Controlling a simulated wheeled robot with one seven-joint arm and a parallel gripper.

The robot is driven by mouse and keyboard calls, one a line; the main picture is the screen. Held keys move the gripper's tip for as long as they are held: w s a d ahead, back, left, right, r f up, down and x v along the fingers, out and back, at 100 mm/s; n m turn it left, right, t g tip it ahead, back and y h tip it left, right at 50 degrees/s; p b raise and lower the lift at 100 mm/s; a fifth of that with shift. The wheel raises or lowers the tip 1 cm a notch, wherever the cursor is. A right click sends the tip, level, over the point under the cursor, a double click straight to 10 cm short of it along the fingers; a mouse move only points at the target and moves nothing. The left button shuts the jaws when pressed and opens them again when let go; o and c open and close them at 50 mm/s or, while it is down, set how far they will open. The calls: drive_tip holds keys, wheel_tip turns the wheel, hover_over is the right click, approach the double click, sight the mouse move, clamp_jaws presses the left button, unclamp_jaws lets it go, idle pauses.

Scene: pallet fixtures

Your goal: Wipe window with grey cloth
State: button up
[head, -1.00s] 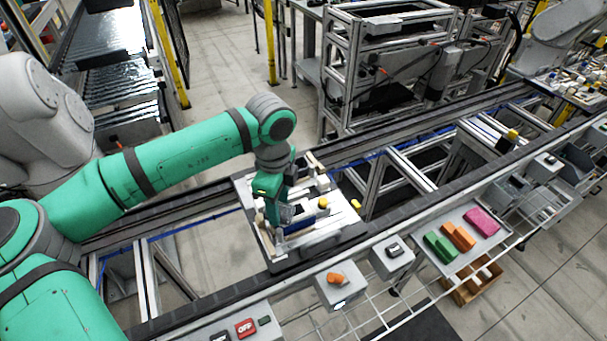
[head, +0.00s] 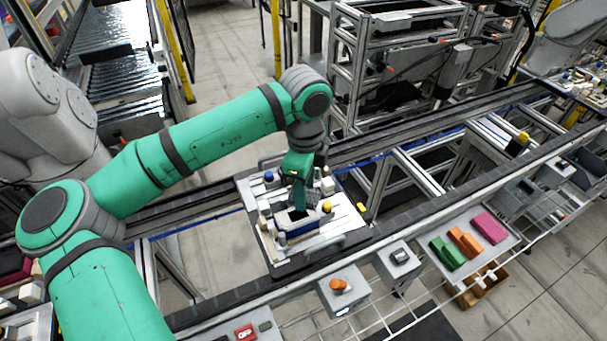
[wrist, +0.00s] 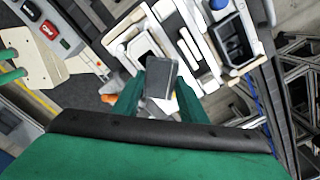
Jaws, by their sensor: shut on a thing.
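My gripper (head: 298,203) points down over the pallet fixture (head: 345,218) on the rail line. In the wrist view its green fingers (wrist: 160,88) are shut on a small grey, block-like piece with a pale lower side, which I take for the grey cloth (wrist: 161,76). In the head view the cloth is a small dark patch under the fingers, mostly hidden. The wrist view shows a pale frame (wrist: 143,48) and a dark recessed frame (wrist: 233,44) on the fixture. I cannot tell which part is the window, or whether the cloth touches anything.
Blue (head: 268,177) and yellow (head: 327,206) knobs stand up from the fixture. An orange-button box (head: 339,287) and a grey switch box (head: 398,258) line the front rail. Green (head: 446,252), orange (head: 466,242) and pink (head: 490,227) blocks lie on a tray at right.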

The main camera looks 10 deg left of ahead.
drive_tip(key=shift+d+r, duration=0.25)
drive_tip(key=shift+r, duration=0.35)
drive_tip(key=shift+d+r, duration=0.25)
drive_tip(key=shift+r, duration=1.1)
drive_tip(key=shift+a+r, duration=0.2)
drive_tip(key=shift+r, duration=0.2)
